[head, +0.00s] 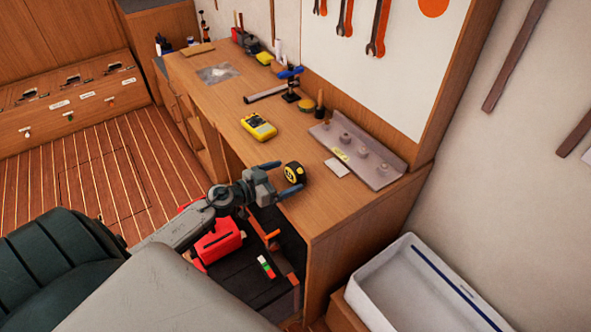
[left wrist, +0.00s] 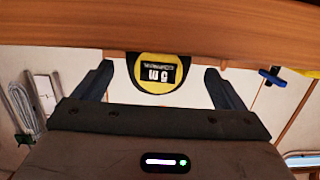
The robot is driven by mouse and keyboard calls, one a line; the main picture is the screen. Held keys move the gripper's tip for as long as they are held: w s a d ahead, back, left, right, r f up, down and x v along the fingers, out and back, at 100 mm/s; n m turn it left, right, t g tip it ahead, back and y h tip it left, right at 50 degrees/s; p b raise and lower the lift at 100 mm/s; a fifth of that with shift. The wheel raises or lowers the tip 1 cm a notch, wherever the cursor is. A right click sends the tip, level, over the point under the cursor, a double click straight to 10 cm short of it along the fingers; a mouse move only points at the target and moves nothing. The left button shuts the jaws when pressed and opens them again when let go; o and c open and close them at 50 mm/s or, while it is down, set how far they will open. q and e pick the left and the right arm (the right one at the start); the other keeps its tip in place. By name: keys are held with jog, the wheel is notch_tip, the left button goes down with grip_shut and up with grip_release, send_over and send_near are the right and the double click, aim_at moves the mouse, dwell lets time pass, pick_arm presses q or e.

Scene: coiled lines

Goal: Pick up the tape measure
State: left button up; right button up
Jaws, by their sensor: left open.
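The tape measure (head: 294,173) is yellow and black and stands near the front edge of the wooden workbench. My left gripper (head: 286,183) is at the bench's front edge, right beside the tape measure, with its jaws open. In the left wrist view, the tape measure (left wrist: 160,72) shows its round yellow face between the two spread fingers of the gripper (left wrist: 158,90). I cannot tell whether either finger touches it. My right gripper does not show in these frames.
The workbench (head: 229,118) holds a yellow multimeter (head: 258,126), a white card (head: 337,168), and a grey metal bracket (head: 377,162) right of the tape measure. A red toolbox (head: 218,242) sits below. A white bin (head: 425,290) stands at lower right.

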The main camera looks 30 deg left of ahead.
aim_at(290, 176)
pick_arm(q)
jog(key=shift+w+d+f, duration=0.1)
jog(key=shift+w+d, duration=0.05)
jog(key=shift+w, duration=0.2)
jog(key=shift+w+d+f, duration=0.1)
jog(key=shift+w+d, duration=0.15)
jog(key=shift+w, duration=0.4)
jog(key=p+x, duration=0.1)
jog(key=x, duration=0.2)
jog(key=shift+d+f, duration=0.15)
jog(key=shift+f, duration=0.05)
jog(key=shift+w+d+f, duration=0.15)
jog(key=shift+w, duration=0.2)
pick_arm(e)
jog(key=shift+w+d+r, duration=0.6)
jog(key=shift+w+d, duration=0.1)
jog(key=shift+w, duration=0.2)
pick_arm(q)
jog(key=shift+s, duration=0.1)
jog(key=shift+c, duration=0.2)
jog(key=c, duration=1.1)
jog(key=shift+c, duration=0.4)
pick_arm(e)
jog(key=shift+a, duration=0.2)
